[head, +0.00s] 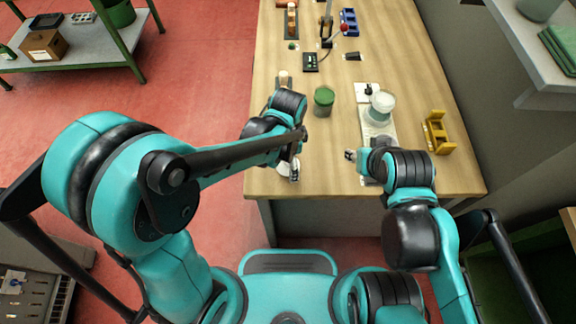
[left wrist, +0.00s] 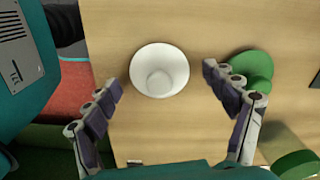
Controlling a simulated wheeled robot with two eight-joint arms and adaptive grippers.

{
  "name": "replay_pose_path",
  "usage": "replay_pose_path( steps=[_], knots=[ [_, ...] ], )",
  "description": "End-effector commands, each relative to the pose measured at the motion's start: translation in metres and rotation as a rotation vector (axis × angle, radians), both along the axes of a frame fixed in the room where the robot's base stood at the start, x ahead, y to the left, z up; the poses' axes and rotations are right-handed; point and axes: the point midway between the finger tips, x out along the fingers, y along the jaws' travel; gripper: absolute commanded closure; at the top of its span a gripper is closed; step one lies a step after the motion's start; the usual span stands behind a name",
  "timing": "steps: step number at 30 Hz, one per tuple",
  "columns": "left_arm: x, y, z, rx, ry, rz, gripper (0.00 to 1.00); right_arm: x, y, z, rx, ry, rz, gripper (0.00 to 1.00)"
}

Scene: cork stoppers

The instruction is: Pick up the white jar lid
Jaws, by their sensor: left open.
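The white jar lid (left wrist: 160,72) lies on the wooden table in the left wrist view. It is round, with a small raised knob in its middle. My left gripper (left wrist: 161,80) is open, with one finger on each side of the lid and a gap on both sides. In the head view my left gripper (head: 289,170) is near the table's front left edge, and the lid cannot be told apart from it there. My right gripper (head: 351,155) is over the front of the table, too small to tell its opening.
A green jar (head: 324,99) stands beyond my left gripper. A pale jar (head: 381,106) stands on a light mat (head: 380,134) to the right. A yellow rack (head: 438,133) sits near the right edge. Green round things (left wrist: 252,68) show beside the right finger. The front middle is clear.

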Motion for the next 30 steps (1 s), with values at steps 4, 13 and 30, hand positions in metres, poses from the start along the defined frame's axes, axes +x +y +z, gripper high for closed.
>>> replay_pose_path(
  steps=[4, 13, 30],
  knots=[
    [-0.0002, 0.0003, 0.0001, 0.000, 0.000, 0.001, 0.15, 0.0001, 0.0000, 0.0008, 0.000, 0.000, 0.000, 0.60],
    [-0.0001, 0.0003, 0.0001, 0.000, 0.000, 0.001, 0.63, 0.0001, 0.0000, 0.0008, 0.000, 0.000, 0.000, 0.60],
    [-0.0006, 0.0006, -0.0013, 0.000, 0.000, 0.001, 0.62, 0.0001, 0.0000, 0.0001, 0.000, 0.000, 0.000, 0.60]
  ],
)
